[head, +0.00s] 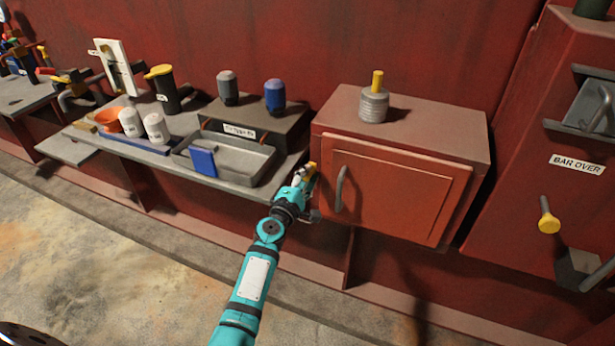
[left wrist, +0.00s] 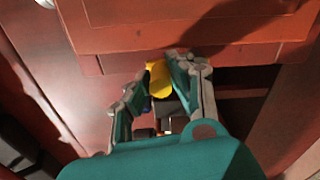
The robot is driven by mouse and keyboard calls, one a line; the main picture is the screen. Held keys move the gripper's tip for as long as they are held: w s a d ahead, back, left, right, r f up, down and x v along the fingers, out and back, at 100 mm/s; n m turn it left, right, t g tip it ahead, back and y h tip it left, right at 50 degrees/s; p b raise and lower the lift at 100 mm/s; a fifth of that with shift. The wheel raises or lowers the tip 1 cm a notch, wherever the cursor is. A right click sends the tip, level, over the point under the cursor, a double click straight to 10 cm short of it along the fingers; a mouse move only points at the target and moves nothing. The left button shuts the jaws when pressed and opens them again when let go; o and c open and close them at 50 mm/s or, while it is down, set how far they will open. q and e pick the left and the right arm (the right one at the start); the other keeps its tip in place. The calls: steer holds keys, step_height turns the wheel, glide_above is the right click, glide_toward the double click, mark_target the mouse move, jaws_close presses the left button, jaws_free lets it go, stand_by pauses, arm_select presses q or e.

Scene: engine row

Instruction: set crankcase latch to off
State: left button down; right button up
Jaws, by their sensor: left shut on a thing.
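A small yellow handle (head: 312,166), which looks like the crankcase latch, sits at the left side of the red cabinet (head: 395,190). My left gripper (head: 304,178) is at this handle, just left of the cabinet door's grey pull. In the left wrist view the yellow handle (left wrist: 159,77) is between the fingers of my left gripper (left wrist: 163,84), below the red cabinet edge. The gripper is shut on it. The fingers hide the handle's lower part and its mount, and I cannot read which setting it is at. My right gripper is not in view.
A shelf on the left holds a grey tray (head: 262,173) with a blue block, white cups and a black, yellow-topped can (head: 162,90). A ribbed grey cylinder (head: 373,104) stands on the cabinet. A "BAR OVER" panel (head: 577,164) is at the right. The floor in front is clear.

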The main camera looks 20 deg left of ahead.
arm_select(q)
steer(key=c, duration=1.5)
jaws_free()
steer(key=shift+o, duration=0.2)
steer(key=s, duration=1.2)
steer(key=shift+a, duration=0.25)
steer(key=shift+f, duration=0.1)
